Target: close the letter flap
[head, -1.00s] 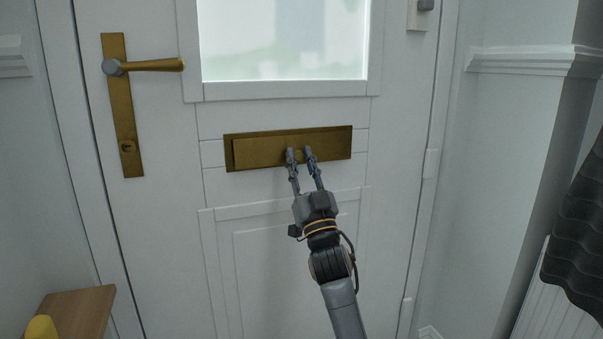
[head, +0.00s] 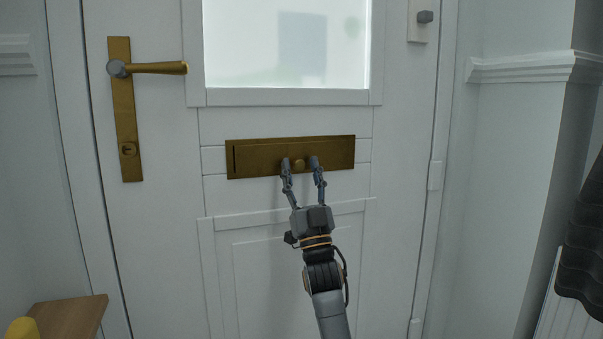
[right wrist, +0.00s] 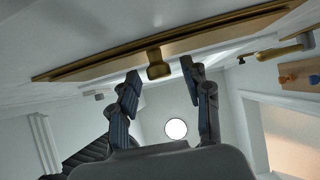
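The brass letter flap (head: 262,156) sits in its brass plate on the white door in the head view. It lies close to the plate, with a thin dark line along its left edge. I cannot tell whether it is fully flush. A round brass knob (head: 299,165) stands out from the flap, and it also shows in the right wrist view (right wrist: 158,68). My right gripper (head: 300,161) is open, with one fingertip on each side of the knob and visible space between them. The right wrist view shows no clear grip on the knob. My left gripper is not in view.
A brass door handle (head: 160,68) is at the upper left of the door. A frosted window (head: 285,45) is above the flap. A wooden surface (head: 75,312) with a yellow object (head: 22,328) is at the lower left. A dark hanging cloth (head: 585,245) is at the right.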

